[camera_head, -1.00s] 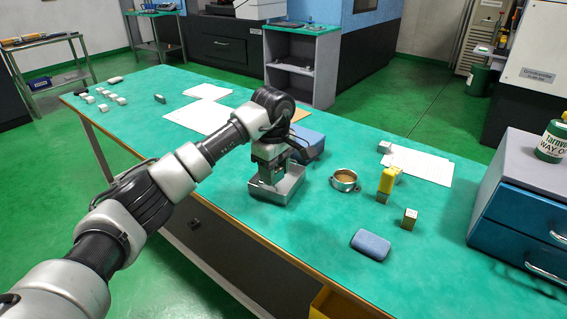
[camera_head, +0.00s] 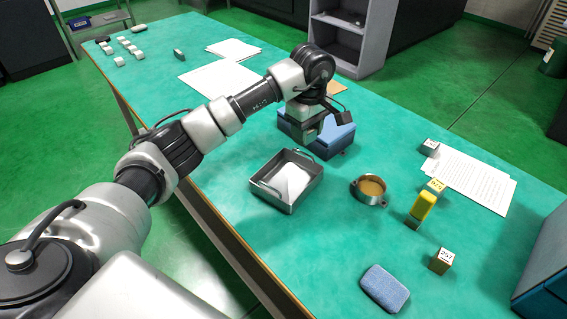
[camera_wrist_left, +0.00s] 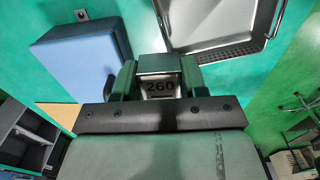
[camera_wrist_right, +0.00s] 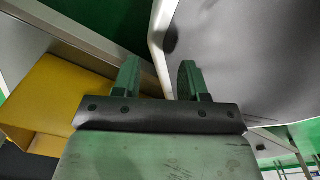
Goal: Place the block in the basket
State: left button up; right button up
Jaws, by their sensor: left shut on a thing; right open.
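The block (camera_wrist_left: 160,86), marked 260, sits between the fingers of my left gripper (camera_wrist_left: 160,72), which is shut on it. In the head view my left gripper (camera_head: 307,133) hangs behind the basket and in front of the blue box; I cannot make out the block clearly there. The basket (camera_head: 270,192) is a shallow metal tray with handles, standing on the green bench with a white sheet-like patch inside. It also shows in the left wrist view (camera_wrist_left: 215,47), apart from the block. My right gripper (camera_wrist_right: 160,72) is open and empty; it is outside the head view.
A blue box (camera_head: 338,139) stands close to my left gripper. A round tin (camera_head: 369,190), yellow object (camera_head: 423,206), marked block (camera_head: 441,261) and blue pad (camera_head: 385,289) are to the right. A yellow bin (camera_wrist_right: 60,90) is near my right gripper.

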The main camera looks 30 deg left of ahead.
pick_arm(q)
send_over(279, 176)
jog(key=f, duration=0.4)
jog(key=shift+w+d+p, duration=0.15)
jog(key=shift+w+p, duration=0.15)
jog(key=shift+p, duration=0.05)
jog(key=shift+s+a+f, duration=0.2)
jog(key=shift+s+f, duration=0.05)
jog(key=shift+s, duration=0.1)
notch_tip(279, 176, down, 3)
jog(key=shift+s+d+f, duration=0.1)
jog(key=shift+w+f, duration=0.2)
jog(key=shift+f, duration=0.25)
pick_arm(e)
jog(key=shift+w+a+r, duration=0.25)
jog(key=shift+w+r, duration=0.35)
pick_arm(q)
jog(key=shift+f, duration=0.1)
jog(key=o, duration=0.9)
pick_arm(e)
jog(key=shift+s+d+f, duration=0.1)
